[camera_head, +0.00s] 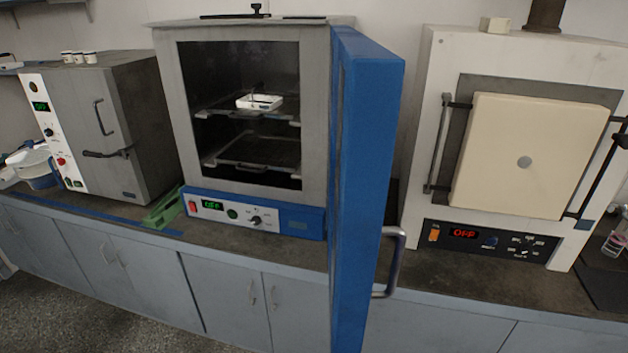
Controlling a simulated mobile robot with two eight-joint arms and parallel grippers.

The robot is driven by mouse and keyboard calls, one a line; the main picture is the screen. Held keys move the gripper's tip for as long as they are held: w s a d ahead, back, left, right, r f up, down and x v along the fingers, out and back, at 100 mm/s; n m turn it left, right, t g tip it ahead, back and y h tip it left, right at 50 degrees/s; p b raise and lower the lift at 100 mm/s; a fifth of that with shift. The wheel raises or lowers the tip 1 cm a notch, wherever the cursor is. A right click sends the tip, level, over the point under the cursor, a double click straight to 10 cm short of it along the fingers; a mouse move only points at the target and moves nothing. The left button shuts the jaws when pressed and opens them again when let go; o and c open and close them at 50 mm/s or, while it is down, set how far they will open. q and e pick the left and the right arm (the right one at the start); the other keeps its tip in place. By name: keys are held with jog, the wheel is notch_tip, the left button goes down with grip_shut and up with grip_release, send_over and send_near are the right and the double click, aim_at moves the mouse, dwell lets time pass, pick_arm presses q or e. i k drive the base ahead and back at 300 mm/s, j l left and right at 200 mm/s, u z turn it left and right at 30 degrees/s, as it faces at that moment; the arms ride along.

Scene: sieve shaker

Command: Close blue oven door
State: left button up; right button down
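The blue oven (316,120) stands on the counter in the middle of the view. Its blue door (367,170) is wide open, hinged on the right side and swung out toward me past the counter's front edge. A curved metal handle (396,262) sits on the right-facing side of the door. The open chamber shows two wire shelves, with a white tray (260,102) on the upper one. The control panel (250,214) below reads OFF. Neither of my grippers shows in this view.
A grey oven (105,125) stands to the left and a cream furnace (525,150) to the right, both closed. A green object (165,208) lies on the counter (290,250) left of the blue oven. Floor (80,310) shows at the lower left.

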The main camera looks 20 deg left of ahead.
aim_at(366, 77)
jog(key=i+l+u, duration=0.1)
jog(key=l+u, duration=1.05)
jog(key=l, duration=0.2)
jog(key=k+l+u, duration=0.1)
jog(key=l+u, duration=0.15)
jog(key=l, duration=0.1)
